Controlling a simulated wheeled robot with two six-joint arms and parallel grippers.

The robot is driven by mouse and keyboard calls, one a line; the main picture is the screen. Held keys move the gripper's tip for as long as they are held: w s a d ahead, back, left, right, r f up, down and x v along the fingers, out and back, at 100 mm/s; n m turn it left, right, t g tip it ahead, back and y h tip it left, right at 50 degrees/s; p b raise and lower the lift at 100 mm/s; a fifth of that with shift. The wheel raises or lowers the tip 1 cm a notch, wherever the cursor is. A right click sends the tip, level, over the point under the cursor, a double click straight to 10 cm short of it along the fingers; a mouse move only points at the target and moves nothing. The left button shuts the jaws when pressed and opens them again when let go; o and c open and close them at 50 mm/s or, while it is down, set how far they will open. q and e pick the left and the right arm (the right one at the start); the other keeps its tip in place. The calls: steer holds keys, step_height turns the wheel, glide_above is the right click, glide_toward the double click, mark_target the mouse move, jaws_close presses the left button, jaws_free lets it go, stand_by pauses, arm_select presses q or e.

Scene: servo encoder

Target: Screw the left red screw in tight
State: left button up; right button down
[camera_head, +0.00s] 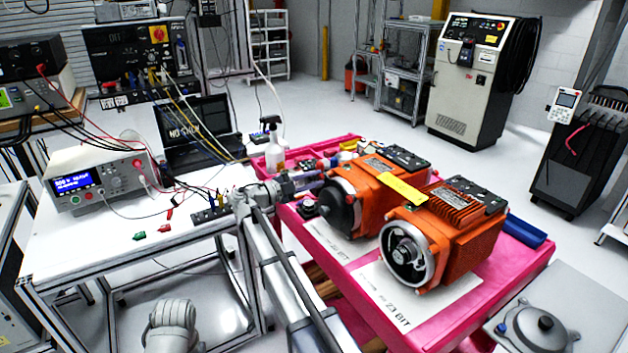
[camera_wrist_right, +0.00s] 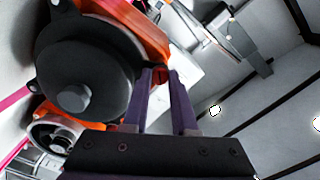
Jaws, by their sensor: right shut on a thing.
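Two orange motors with finned housings stand on the pink table. The left motor (camera_head: 364,190) has a black round face and the right motor (camera_head: 435,240) an open silver ring. My right gripper (camera_head: 313,182) reaches in from the left to the left motor's face. In the right wrist view, its purple fingers (camera_wrist_right: 163,75) close in by the edge of the black face (camera_wrist_right: 85,70), beside the orange housing. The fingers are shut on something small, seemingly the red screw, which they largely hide.
The pink table (camera_head: 470,310) also holds a white spray bottle (camera_head: 272,145) and a blue tray (camera_head: 523,231). A white bench (camera_head: 110,240) with a power supply (camera_head: 100,175) and cables stands at left. The right motor sits close beside the left one.

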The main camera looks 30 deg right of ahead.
steer(key=shift+s+a+f+m, duration=0.1)
steer(key=shift+a+m, duration=0.05)
steer(key=shift+m, duration=1.75)
steer(key=c, duration=0.7)
jaws_free()
steer(key=shift+a, duration=0.1)
steer(key=shift+s+a, duration=0.15)
steer(key=shift+a, duration=1.75)
steer(key=shift+s+a, duration=0.1)
steer(key=shift+a, duration=1.8)
